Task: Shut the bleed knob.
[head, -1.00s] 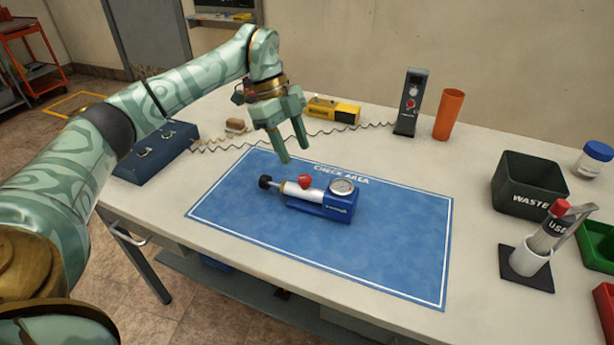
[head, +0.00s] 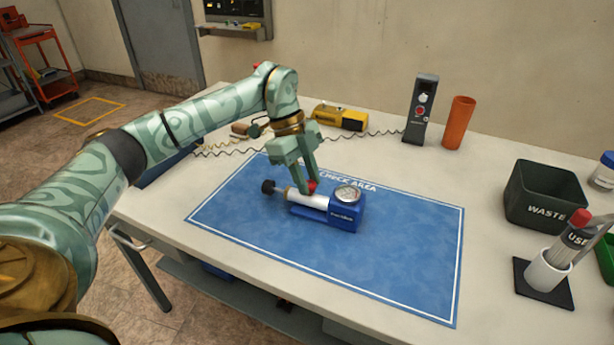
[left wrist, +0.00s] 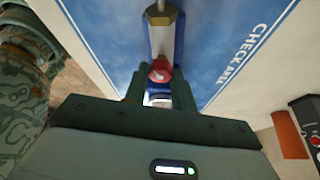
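The hand pump (head: 342,213), blue with a silver barrel, a round gauge and a black end knob (head: 268,187), lies on the blue check area mat (head: 400,255). Its red knob (head: 312,187), which I take for the bleed knob, sits on top beside the gauge. My left gripper (head: 306,184) is down at the red knob, partly hiding it. In the left wrist view the red knob (left wrist: 161,71) shows in line with the gap between the two spread fingers (left wrist: 158,90). I cannot tell whether a finger touches it. My right gripper is out of view.
Behind the mat are a yellow device (head: 340,117), a dark grey meter (head: 421,108) and an orange cup (head: 458,122). A waste bin (head: 545,195) and a white holder with a red-capped tube (head: 548,270) stand at the right. The mat's front right is clear.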

